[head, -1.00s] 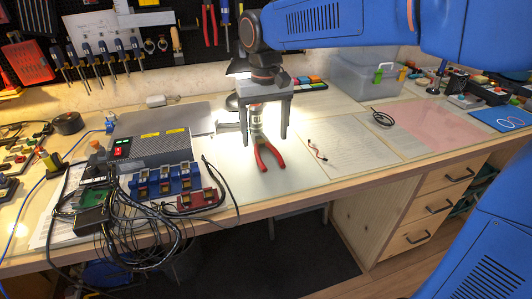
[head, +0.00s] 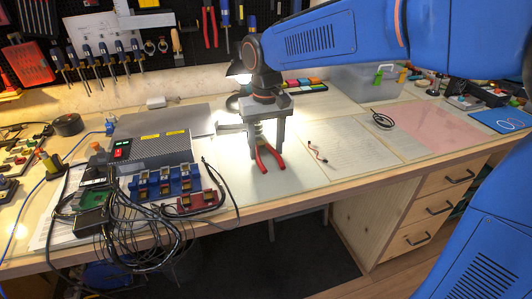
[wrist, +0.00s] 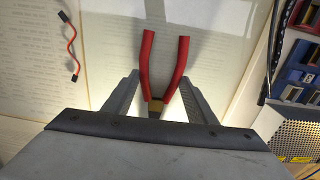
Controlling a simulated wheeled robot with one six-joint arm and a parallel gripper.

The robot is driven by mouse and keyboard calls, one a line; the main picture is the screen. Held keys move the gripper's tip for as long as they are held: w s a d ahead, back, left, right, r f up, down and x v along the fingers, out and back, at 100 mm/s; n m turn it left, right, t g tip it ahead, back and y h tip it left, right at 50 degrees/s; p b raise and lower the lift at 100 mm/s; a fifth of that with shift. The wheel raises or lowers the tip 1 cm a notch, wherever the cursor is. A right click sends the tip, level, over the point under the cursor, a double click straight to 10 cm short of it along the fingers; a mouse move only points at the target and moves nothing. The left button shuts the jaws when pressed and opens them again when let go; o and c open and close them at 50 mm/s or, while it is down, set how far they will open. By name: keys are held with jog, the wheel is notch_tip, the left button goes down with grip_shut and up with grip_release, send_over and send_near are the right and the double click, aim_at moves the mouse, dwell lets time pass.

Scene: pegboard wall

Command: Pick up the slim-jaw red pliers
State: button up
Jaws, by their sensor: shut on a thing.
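The red-handled pliers (head: 269,158) are at the bench's middle, handles spread toward the front edge. In the wrist view the two red handles (wrist: 165,62) point up the picture, with a yellowish pivot area below them. My gripper (head: 266,152) points down over the pliers, its grey fingers on either side of their head end, and is shut on them. In the wrist view the fingers (wrist: 158,92) flank the pliers; the jaw tips are hidden by the gripper body. The pliers appear to be at the bench surface; I cannot tell any lift.
A grey power box (head: 150,146), blue modules (head: 165,181) and tangled black cables (head: 125,228) stand left of the pliers. A small red-and-black lead (head: 317,155) lies to the right on paper. Another red pair of pliers (head: 209,27) hangs on the pegboard. A clear bin (head: 362,82) stands behind right.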

notch_tip(320, 180, up, 10)
dwell(0.6)
jog(key=shift+s, duration=0.1)
dwell(0.8)
